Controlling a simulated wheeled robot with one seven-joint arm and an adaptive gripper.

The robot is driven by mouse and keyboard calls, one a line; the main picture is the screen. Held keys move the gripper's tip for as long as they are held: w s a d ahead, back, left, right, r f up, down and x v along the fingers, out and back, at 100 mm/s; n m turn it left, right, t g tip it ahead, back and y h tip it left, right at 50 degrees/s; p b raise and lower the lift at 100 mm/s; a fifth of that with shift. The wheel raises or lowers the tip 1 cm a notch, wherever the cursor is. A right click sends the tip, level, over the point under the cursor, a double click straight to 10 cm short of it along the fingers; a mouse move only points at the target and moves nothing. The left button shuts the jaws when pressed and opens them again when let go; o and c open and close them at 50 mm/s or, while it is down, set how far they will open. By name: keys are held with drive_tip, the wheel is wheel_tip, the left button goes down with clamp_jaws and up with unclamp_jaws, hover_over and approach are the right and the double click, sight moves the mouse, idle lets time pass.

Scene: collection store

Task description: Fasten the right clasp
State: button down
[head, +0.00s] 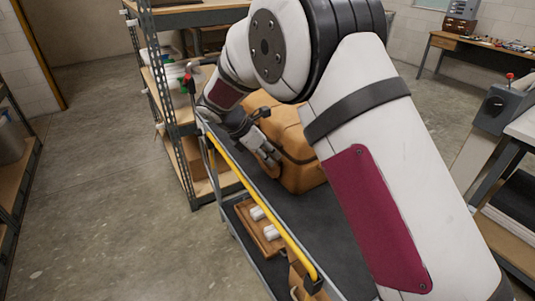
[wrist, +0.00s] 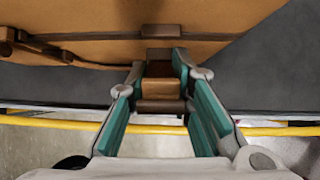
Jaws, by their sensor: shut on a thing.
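A tan-orange case (head: 305,172) lies on the cart's dark top; its side fills the upper part of the wrist view (wrist: 95,22). In the wrist view, the right clasp (wrist: 160,88) is a brown hinged piece between my teal finger pads. A small dark brown plate (wrist: 160,31) sits on the case just beyond it. My gripper (wrist: 160,76) is shut on the clasp, which appears to stick out from the case side. In the head view, my gripper (head: 271,157) is against the case's near-left side, and the clasp is hidden there.
The cart's yellow rail (head: 262,205) passes close to my gripper. The cart's lower shelf holds a wooden tray (head: 252,230) with white items. Shelving (head: 181,130) stands behind. The floor at left is clear.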

drive_tip(key=shift+w+r, duration=0.1)
drive_tip(key=shift+r, duration=0.05)
drive_tip(key=c, duration=1.4)
unclamp_jaws()
drive_tip(key=shift+d, duration=0.1)
drive_tip(key=v, duration=1.2)
drive_tip(key=p+v, duration=0.6)
drive_tip(key=v, duration=0.9)
drive_tip(key=shift+r, duration=0.45)
